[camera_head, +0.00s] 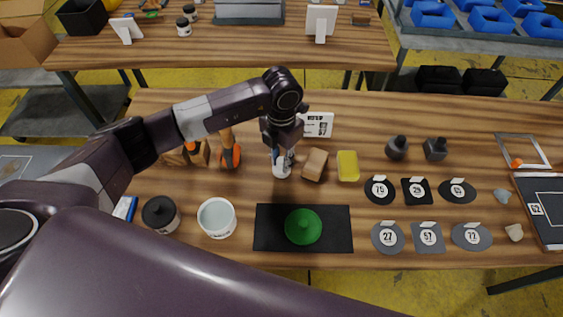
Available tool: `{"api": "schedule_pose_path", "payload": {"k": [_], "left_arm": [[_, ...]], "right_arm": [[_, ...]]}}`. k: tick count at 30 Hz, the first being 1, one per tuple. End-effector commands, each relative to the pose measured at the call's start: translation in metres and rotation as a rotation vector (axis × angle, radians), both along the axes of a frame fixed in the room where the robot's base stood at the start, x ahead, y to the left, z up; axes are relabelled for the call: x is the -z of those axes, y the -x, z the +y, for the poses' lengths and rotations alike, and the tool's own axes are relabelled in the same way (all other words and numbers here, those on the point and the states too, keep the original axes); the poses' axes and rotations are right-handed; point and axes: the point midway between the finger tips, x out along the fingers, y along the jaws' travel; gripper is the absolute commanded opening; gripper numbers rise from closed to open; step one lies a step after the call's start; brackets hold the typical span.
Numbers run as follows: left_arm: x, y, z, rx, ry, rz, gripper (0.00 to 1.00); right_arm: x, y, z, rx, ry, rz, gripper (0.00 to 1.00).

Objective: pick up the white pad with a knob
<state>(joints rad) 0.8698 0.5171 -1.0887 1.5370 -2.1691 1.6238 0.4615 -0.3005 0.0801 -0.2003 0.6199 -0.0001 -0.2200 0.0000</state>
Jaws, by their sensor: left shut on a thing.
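My left gripper (282,152) points down over the middle of the wooden workbench, shut on a small pale thing. That thing, which looks like the white pad with a knob (282,172), shows only as a whitish part below the fingers; its knob is hidden by the gripper. I cannot tell whether it touches the bench. My right gripper is not in view.
A brown block (315,165) and a yellow sponge (348,166) sit close right of the gripper. A white bowl (217,218) stands front left. Numbered patches and dark knobbed weights (397,148) fill the right.

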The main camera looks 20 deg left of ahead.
Motion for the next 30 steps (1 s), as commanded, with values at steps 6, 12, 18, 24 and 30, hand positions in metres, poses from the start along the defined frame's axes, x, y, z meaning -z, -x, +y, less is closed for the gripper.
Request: {"api": "schedule_pose_path", "payload": {"k": [6,12,18,24,30], "left_arm": [[-0.015,-0.001,0.0,0.0,0.001,-0.003,0.0],[-0.055,-0.002,0.0,0.001,0.001,-0.007,0.0],[-0.115,-0.002,0.0,0.002,0.0,-0.01,0.0],[-0.166,-0.001,0.0,0.0,0.0,-0.006,0.0],[-0.193,-0.001,0.0,0.0,-0.001,-0.003,0.0]], "right_arm": [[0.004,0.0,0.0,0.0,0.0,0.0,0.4],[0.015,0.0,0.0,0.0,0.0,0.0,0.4],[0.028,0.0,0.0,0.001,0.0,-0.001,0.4],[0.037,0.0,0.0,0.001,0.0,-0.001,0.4],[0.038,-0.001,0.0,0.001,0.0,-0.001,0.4]]}}
